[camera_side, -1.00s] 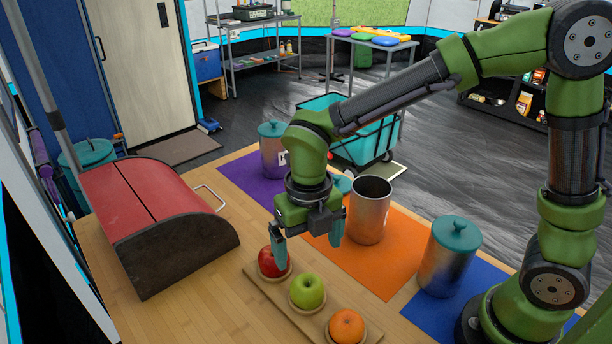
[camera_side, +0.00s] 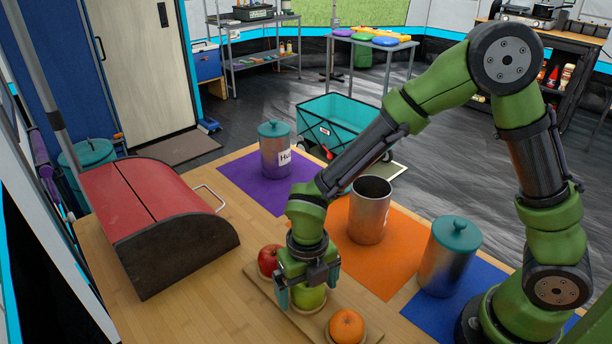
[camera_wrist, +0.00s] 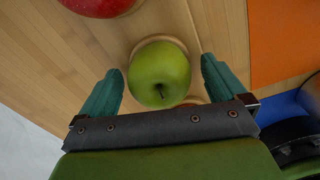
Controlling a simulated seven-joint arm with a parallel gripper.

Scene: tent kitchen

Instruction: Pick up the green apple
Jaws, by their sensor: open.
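The green apple (camera_side: 309,299) sits on the wooden board (camera_side: 262,284) between a red apple (camera_side: 268,260) and an orange (camera_side: 347,326). My gripper (camera_side: 309,292) is low over the green apple, with its fingers on either side. In the wrist view the green apple (camera_wrist: 160,75) lies between the two open teal fingers (camera_wrist: 163,88), with a gap on each side. The apple's stem faces the camera. In the side view my gripper hides the top of the apple. The red apple (camera_wrist: 98,4) shows at the top of the wrist view.
A red bread box (camera_side: 155,215) stands at the left of the wooden table. An open metal canister (camera_side: 370,215) stands on an orange mat (camera_side: 385,265) just behind my gripper. Lidded canisters stand on a purple mat (camera_side: 240,185) and a blue mat (camera_side: 430,315).

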